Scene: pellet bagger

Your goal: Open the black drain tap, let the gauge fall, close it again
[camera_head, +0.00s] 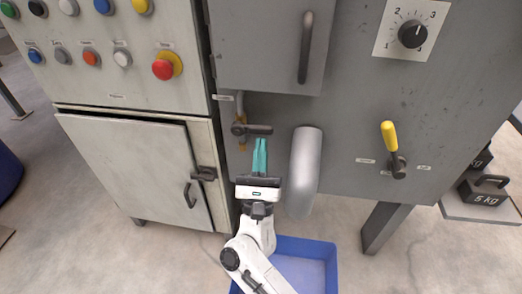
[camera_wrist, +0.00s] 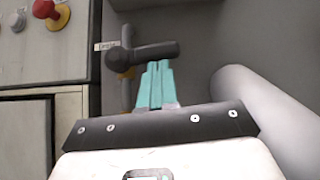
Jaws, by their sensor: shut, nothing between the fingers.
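The black drain tap (camera_head: 257,129) sits on a short pipe on the grey machine front, and its lever points sideways to the right. It also shows in the wrist view (camera_wrist: 150,54), with its lever just above the fingertips. My gripper (camera_head: 260,141) has teal fingers that are shut and empty. The fingertips (camera_wrist: 158,64) are just below the lever; I cannot tell whether they touch it. I cannot make out a gauge in either view.
A grey rounded chute (camera_head: 305,165) stands close to the right of my gripper. A yellow-handled lever (camera_head: 390,136) is farther right. A cabinet door (camera_head: 130,165) with a handle is at left, below several buttons and a red stop button (camera_head: 166,67). A blue crate (camera_head: 312,243) lies below.

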